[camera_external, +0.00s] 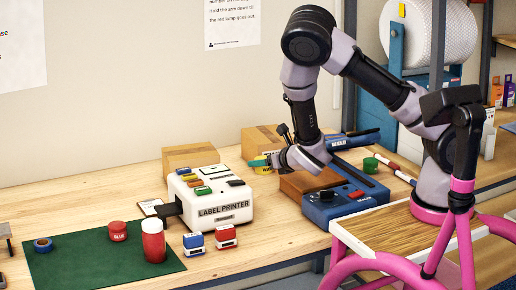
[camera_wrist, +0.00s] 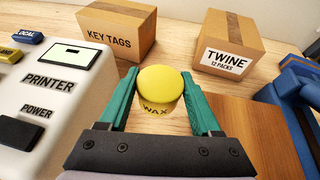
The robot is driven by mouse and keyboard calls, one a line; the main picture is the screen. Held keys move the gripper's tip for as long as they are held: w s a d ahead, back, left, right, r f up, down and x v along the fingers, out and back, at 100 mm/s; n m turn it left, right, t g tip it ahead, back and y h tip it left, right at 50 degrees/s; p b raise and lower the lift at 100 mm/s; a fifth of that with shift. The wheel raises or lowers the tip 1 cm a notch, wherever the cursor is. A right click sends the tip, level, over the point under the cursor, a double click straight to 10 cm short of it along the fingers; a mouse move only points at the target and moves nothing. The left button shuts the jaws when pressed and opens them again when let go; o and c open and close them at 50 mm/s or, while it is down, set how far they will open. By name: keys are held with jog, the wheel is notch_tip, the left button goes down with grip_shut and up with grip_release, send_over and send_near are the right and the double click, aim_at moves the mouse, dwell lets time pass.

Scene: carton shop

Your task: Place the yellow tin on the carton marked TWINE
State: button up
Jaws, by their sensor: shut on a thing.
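A round yellow tin (camera_wrist: 158,88) with WAX on its side sits between the green fingers of my gripper (camera_wrist: 160,105) in the wrist view. My gripper is shut on it. In the outside view my gripper (camera_external: 262,163) is above the back of the bench, right of the label printer, and the tin is hard to make out there. The carton marked TWINE (camera_wrist: 229,43) stands ahead and to the right in the wrist view, closed and apart from the tin. A carton in the outside view (camera_external: 262,139) is partly behind my gripper.
A carton marked KEY TAGS (camera_wrist: 117,30) stands ahead left. The white label printer (camera_external: 213,205) is left of my gripper. A blue machine (camera_external: 345,203) and a brown block (camera_external: 308,182) are to the right. A green mat (camera_external: 90,258) holds red containers.

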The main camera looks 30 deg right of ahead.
jog(key=w+r+n+y, duration=0.2)
jog(key=w, duration=0.7)
notch_tip(320, 180, up, 8)
jog(key=r+n+g+y, duration=0.1)
jog(key=n+g+y, duration=0.1)
jog(key=n+y, duration=0.1)
send_over(268, 134)
notch_tip(268, 134, down, 10)
jog(key=shift+r, duration=0.1)
jog(key=o, duration=1.4)
jog(key=shift+o, duration=0.2)
